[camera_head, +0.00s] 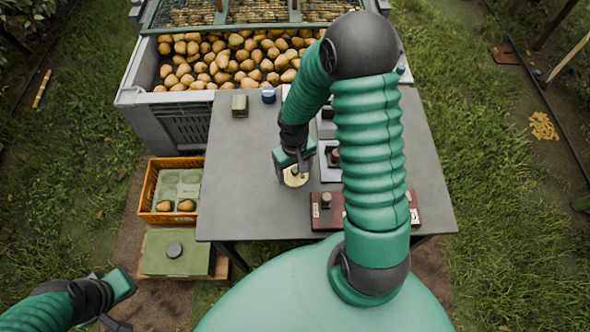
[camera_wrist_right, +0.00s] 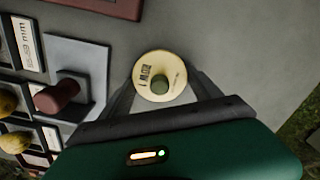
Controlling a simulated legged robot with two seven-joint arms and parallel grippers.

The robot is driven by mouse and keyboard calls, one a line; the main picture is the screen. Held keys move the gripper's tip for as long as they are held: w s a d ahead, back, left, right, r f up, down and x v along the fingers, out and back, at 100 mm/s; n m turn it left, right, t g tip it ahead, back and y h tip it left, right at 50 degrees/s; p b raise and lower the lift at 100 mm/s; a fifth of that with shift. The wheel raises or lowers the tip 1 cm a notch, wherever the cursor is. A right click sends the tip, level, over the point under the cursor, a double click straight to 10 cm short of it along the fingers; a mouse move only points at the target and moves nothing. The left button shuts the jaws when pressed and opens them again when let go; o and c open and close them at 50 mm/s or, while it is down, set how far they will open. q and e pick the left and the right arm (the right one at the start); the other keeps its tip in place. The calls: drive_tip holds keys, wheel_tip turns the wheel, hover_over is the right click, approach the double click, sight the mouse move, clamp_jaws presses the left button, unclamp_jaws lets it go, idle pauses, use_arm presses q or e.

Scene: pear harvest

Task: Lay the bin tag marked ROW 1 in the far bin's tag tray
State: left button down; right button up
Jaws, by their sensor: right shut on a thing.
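My right gripper (camera_head: 294,174) is shut on the round cream bin tag (camera_head: 297,180), low over the table's middle. In the right wrist view the tag (camera_wrist_right: 150,68) sits between the fingertips (camera_wrist_right: 160,88), held by its olive knob. Its print is upside down there and looks like ROW 1. I cannot tell whether it touches the table. The far bin (camera_head: 185,128), a grey crate full of pears, stands beyond the table. I cannot make out its tag tray for sure; my right arm hides part of that side. My left gripper (camera_head: 122,303) is low at the left, its jaw opening unclear.
The grey table (camera_head: 240,190) is clear left of the tag. A dark red board (camera_head: 320,222) with a knobbed piece lies at the front. A pale plate (camera_wrist_right: 90,60) with a red-brown knob is beside the tag. An orange crate (camera_head: 148,190) stands left of the table.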

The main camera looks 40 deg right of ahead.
drive_tip(key=shift+s+a+r, duration=0.1)
drive_tip(key=shift+s+a, duration=0.1)
drive_tip(key=shift+s, duration=0.05)
drive_tip(key=shift+a, duration=0.1)
drive_tip(key=o, duration=1.1)
drive_tip(key=shift+o, duration=1.8)
use_arm(q)
drive_tip(key=shift+s+a, duration=0.2)
drive_tip(key=shift+s, duration=0.05)
drive_tip(key=shift+a, duration=0.15)
